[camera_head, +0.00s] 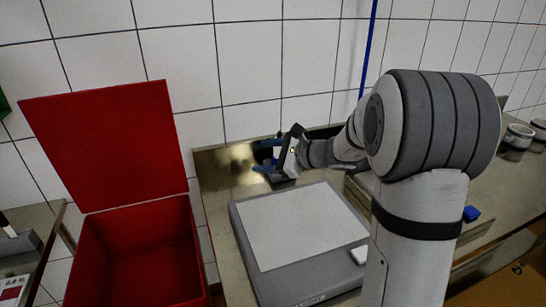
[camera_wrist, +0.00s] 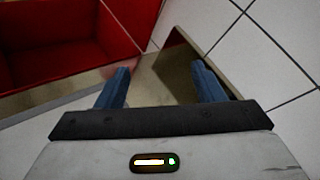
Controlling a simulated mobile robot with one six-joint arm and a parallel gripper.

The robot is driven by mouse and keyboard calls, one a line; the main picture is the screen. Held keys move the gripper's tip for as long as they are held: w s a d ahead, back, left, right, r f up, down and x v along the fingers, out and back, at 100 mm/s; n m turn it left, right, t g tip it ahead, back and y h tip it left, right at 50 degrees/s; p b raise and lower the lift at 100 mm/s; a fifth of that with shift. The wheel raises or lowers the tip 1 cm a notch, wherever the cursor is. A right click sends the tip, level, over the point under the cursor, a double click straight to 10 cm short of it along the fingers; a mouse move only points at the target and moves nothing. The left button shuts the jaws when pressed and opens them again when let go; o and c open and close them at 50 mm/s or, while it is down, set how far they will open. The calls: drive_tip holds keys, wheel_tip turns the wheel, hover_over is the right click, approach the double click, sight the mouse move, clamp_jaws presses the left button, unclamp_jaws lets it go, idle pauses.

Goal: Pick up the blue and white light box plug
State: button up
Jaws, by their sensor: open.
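I cannot clearly make out a blue and white plug in either view. A small blue block (camera_head: 471,213) lies on the metal table at the right of my arm; I cannot tell whether it is part of the plug. A small white piece (camera_head: 360,255) sits at the right edge of the light box (camera_head: 246,245), a grey box with a white top. My gripper (camera_head: 266,156) has blue fingers and is over the table's back left, behind the light box. In the wrist view my gripper (camera_wrist: 160,82) is open, with nothing seen between its fingers.
An open red box (camera_head: 140,255) with its lid raised stands left of the table (camera_head: 215,180). It also shows in the wrist view (camera_wrist: 60,40). A tiled wall (camera_head: 255,60) with a blue vertical line (camera_head: 369,45) is close behind. White round moulds (camera_head: 518,137) stand far right.

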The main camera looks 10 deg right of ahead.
sight(279, 149)
drive_tip(key=w+d+f+m+t+h+b, duration=0.35)
drive_tip(key=w+d+f+m+t, duration=0.4)
drive_tip(key=w+d+m, duration=0.45)
drive_tip(key=shift+n+y, duration=0.35)
drive_tip(key=shift+n, duration=0.25)
drive_tip(key=x, duration=0.4)
drive_tip(key=a+p+x, duration=0.1)
drive_tip(key=x, duration=0.4)
drive_tip(key=shift+s+f, duration=0.15)
drive_tip(key=shift+s, duration=0.05)
drive_tip(key=shift+c, duration=0.2)
drive_tip(key=c, duration=1.1)
